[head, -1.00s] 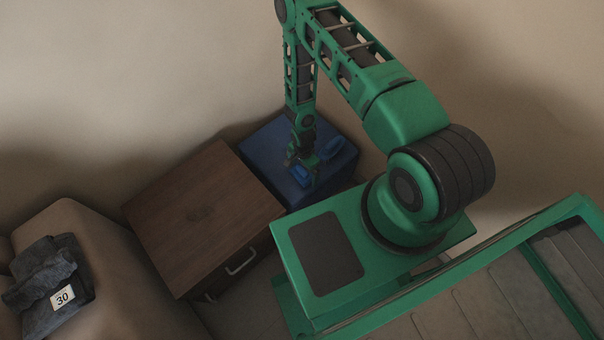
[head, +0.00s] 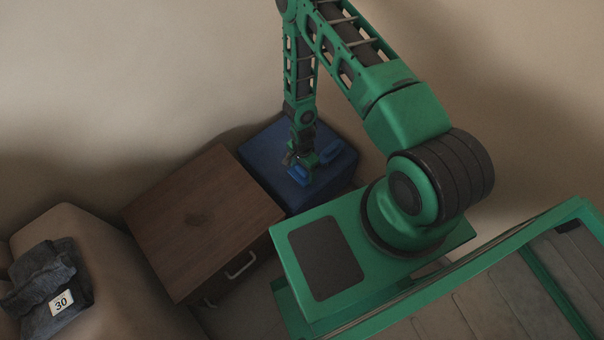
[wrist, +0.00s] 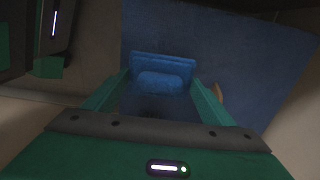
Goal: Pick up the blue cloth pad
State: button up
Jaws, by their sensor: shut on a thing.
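My gripper (head: 301,166) is low over the blue box-like surface (head: 268,154) behind the wooden cabinet. It is shut on a blue cloth pad (head: 298,174). In the wrist view the pad (wrist: 162,66) sits between my two green fingertips (wrist: 160,84), with a rounded bulge on its near side. I cannot tell whether the pad still touches the blue surface.
A brown wooden cabinet (head: 200,215) with a metal handle stands to the left. A beige armchair (head: 110,262) at lower left bears dark folded cloth (head: 45,275) and a card (head: 62,302) marked 30. A wall rises close behind the blue surface.

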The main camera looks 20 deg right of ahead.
jog(key=s+a+r, duration=0.5)
jog(key=a+r, duration=0.2)
jog(key=a, duration=0.3)
jog(key=shift+s+r, duration=0.3)
jog(key=shift+s, duration=0.1)
